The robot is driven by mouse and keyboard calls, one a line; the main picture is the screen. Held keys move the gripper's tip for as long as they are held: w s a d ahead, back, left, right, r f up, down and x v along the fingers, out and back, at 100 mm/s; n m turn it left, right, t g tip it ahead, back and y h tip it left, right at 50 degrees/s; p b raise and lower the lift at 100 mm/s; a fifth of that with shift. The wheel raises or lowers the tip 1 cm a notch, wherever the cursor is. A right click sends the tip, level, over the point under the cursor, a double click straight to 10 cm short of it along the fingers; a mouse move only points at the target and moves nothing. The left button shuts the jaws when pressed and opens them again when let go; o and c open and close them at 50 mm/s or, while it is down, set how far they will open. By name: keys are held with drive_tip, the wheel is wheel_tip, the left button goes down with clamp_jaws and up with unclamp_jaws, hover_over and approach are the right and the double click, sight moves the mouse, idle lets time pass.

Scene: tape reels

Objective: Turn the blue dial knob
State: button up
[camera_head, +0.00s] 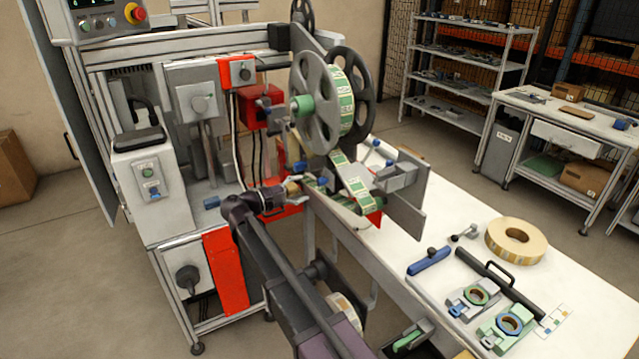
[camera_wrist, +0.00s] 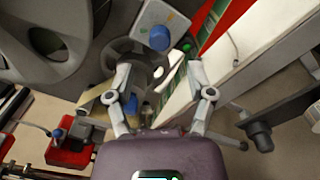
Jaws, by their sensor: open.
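In the wrist view a round blue dial knob (camera_wrist: 159,38) sits on a light grey plate (camera_wrist: 148,18) with small coloured marks. My gripper (camera_wrist: 160,68) is open, with its two fingers spread apart. The knob lies beyond the fingertips, roughly centred between them, and nothing is held. In the head view my gripper (camera_head: 292,187) reaches in beside the machine, below the tape reel. A small blue part (camera_head: 322,181) shows just right of it there; I cannot tell for sure that it is the same knob.
The large tape reel (camera_head: 330,100) stands above my gripper, with green-and-white tape running down from it. Other blue knobs are near, one on a red block (camera_wrist: 57,133). The white bench (camera_head: 385,240) carries a tan roll (camera_head: 500,254) and tools at right.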

sight(317, 183)
drive_tip(key=shift+x, duration=3.15)
drive_tip(key=shift+c, duration=0.2)
clamp_jaws()
